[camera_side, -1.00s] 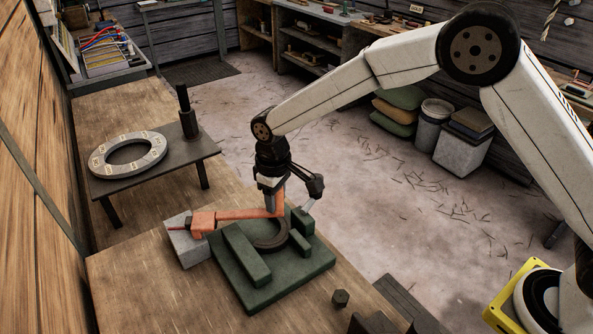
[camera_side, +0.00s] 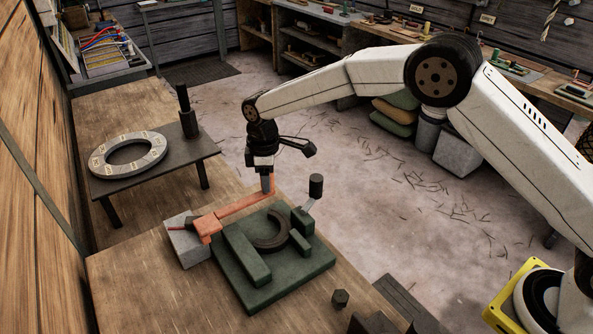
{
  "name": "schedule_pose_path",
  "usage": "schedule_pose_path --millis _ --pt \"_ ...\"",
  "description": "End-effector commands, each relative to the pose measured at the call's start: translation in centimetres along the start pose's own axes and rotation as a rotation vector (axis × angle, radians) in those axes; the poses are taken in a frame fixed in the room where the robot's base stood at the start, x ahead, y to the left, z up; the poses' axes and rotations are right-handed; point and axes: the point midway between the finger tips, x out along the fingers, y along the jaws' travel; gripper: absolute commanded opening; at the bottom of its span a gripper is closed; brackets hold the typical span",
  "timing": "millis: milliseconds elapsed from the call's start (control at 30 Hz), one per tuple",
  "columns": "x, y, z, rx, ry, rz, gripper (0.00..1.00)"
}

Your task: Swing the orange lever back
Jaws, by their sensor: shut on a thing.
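The orange lever (camera_side: 240,206) runs from its orange pivot block (camera_side: 206,228), on a grey block (camera_side: 186,241), up and right to its raised end. My gripper (camera_side: 268,184) is shut on the lever at that end; the fingers partly hide the grip. The lever lies behind the green fixture (camera_side: 293,273), clear of the dark curved ring piece (camera_side: 272,238) seated there.
A black knob (camera_side: 316,186) on a thin stalk stands at the fixture's back right corner, close to my gripper. A dark hex nut (camera_side: 340,298) lies on the wooden bench (camera_side: 140,290). A grey marked ring (camera_side: 98,168) lies on a low dark stand behind left.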

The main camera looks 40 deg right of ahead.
Motion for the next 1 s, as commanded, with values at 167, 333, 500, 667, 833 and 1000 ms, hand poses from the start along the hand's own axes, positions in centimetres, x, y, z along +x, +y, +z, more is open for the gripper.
schedule_pose_path --millis 167,333,500,667,833,1000 --pt "-0.1 0.2 -0.1 -0.003 0.007 0.005 0.0" --pt "-0.1 0.2 -0.2 -0.002 0.008 0.007 0.56" --pt "-0.1 0.2 -0.1 -0.002 0.006 0.005 0.81" --pt "-0.1 0.1 -0.1 -0.001 0.005 0.004 0.81" --pt "-0.3 0.1 -0.1 -0.001 0.005 0.004 0.81" --pt "-1.6 0.1 -0.1 -0.001 0.006 0.005 0.81"
